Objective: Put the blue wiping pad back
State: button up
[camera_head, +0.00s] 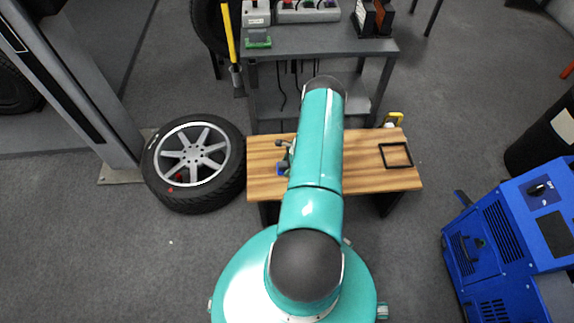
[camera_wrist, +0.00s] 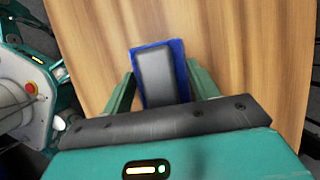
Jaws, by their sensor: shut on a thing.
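The blue wiping pad (camera_wrist: 178,48) has a dark grey block-shaped grip on top. In the wrist view it lies between the two green fingers of my gripper (camera_wrist: 163,78), which is shut on it. In the head view a bit of the blue pad (camera_head: 281,169) shows at my gripper (camera_head: 284,160), over the left part of the wooden bench (camera_head: 350,180). My arm hides part of the bench's middle. I cannot tell whether the pad touches the wood. A black rectangular frame (camera_head: 382,157) lies on the right part of the bench.
A wheel (camera_head: 232,170) lies on the floor left of the bench. A grey table (camera_head: 350,47) with several items stands behind. A yellow item (camera_head: 395,117) is at the bench's back right edge. A blue machine (camera_head: 515,225) stands at right. The wood around the black frame is clear.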

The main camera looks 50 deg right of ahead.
jog(key=shift+f, duration=0.15)
jog(key=o, duration=1.1)
